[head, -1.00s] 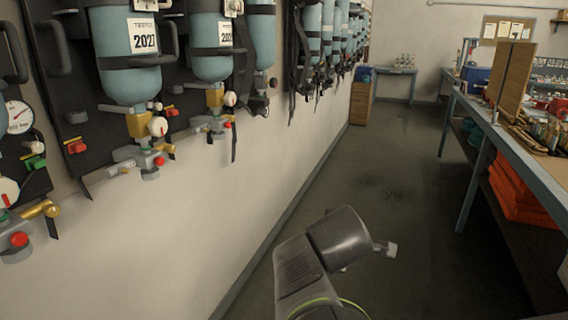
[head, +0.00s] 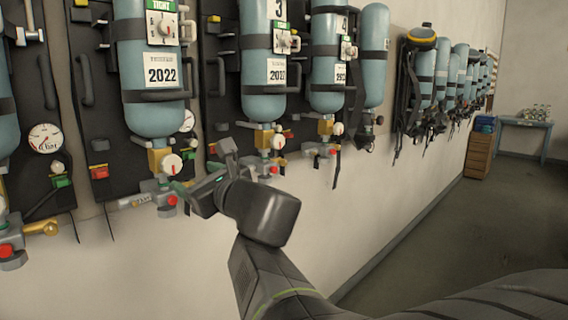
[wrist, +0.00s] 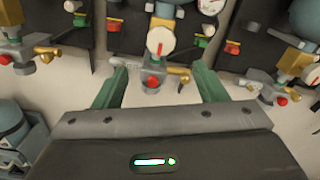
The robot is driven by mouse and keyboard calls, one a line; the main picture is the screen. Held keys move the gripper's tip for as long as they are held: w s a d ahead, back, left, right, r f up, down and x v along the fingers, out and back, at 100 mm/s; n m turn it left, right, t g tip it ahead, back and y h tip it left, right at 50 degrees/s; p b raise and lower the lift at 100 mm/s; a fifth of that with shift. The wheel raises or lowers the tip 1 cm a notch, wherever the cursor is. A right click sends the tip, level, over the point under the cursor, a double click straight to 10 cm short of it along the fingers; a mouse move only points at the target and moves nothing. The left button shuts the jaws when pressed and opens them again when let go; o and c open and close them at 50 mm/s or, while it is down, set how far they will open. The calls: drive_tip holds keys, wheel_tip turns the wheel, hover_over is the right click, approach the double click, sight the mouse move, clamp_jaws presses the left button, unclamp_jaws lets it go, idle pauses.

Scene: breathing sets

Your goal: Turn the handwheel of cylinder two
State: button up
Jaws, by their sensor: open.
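A blue-grey cylinder (head: 154,110) tagged 2022 hangs on the wall at left centre in the head view; no number plate shows on it. To its right hang cylinder three (head: 264,60) and cylinder four (head: 327,70). Below the 2022 cylinder is a brass valve with a round white handwheel (head: 172,164) bearing a red mark. A similar white wheel (wrist: 160,41) shows at top centre in the wrist view, with a red knob (wrist: 153,83) below it. My gripper (wrist: 160,84) is open and empty. Its green fingers stand either side of the red knob, below the white wheel.
A pressure gauge (head: 45,138) and a brass fitting (head: 42,228) are on the left. Neighbouring valves flank my fingers closely. More cylinders (head: 455,75) line the wall to the right. A wooden cabinet (head: 478,155) stands farther off. The floor (head: 430,235) at right is clear.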

sight(173, 166)
drive_tip(key=x, duration=1.2)
drive_tip(key=shift+w+a, duration=0.25)
drive_tip(key=shift+w, duration=0.1)
drive_tip(key=shift+c, duration=0.3)
drive_tip(key=c, duration=0.9)
